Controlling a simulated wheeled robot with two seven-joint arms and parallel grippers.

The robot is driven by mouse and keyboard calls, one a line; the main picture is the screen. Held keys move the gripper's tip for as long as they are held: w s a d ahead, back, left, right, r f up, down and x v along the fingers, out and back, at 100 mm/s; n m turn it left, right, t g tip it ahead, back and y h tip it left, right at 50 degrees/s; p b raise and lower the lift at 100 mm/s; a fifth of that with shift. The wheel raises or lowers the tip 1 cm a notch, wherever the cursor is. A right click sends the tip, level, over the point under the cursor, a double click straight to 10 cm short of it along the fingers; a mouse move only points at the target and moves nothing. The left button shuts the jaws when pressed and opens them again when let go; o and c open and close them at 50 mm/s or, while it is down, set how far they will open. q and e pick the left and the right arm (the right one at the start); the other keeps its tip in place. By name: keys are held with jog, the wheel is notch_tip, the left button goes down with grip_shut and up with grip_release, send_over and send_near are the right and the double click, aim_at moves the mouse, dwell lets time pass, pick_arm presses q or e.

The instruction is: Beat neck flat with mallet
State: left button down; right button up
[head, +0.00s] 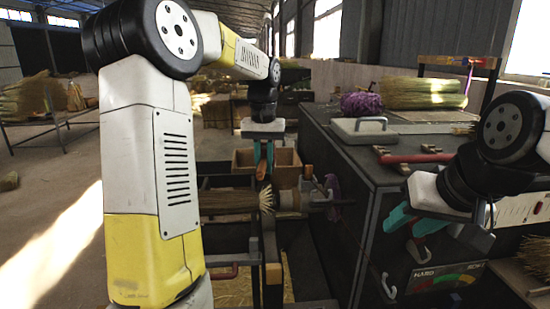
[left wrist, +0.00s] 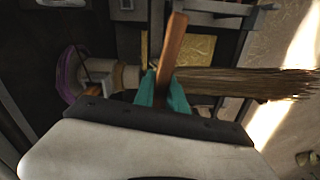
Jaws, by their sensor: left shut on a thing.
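My left gripper (head: 263,155) points down above the broom and is shut on a brown wooden piece, which looks like the mallet (head: 262,170). In the left wrist view the mallet (left wrist: 174,45) stands out between the teal fingers (left wrist: 162,95). The broom (head: 228,200) lies level in the machine, its straw to the left. Its paler neck (head: 290,200) is at the right; in the left wrist view the neck (left wrist: 126,77) is left of the fingers. Contact between mallet and broom cannot be told. My right gripper (head: 414,221) seems open and empty beside the cabinet.
A dark cabinet (head: 370,185) stands at the right with a grey lidded box (head: 363,130), a red handle (head: 415,157), purple twine (head: 361,103) and a straw bundle (head: 422,93) on top. A wooden bin (head: 243,161) is behind the broom. Open floor lies at the left.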

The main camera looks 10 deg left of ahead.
pick_arm(q)
jog(key=shift+f, duration=0.35)
jog(key=shift+f, duration=2.65)
notch_tip(320, 180, up, 8)
jog(key=shift+f, duration=0.15)
jog(key=shift+s+f, duration=0.1)
jog(key=shift+f, duration=1.25)
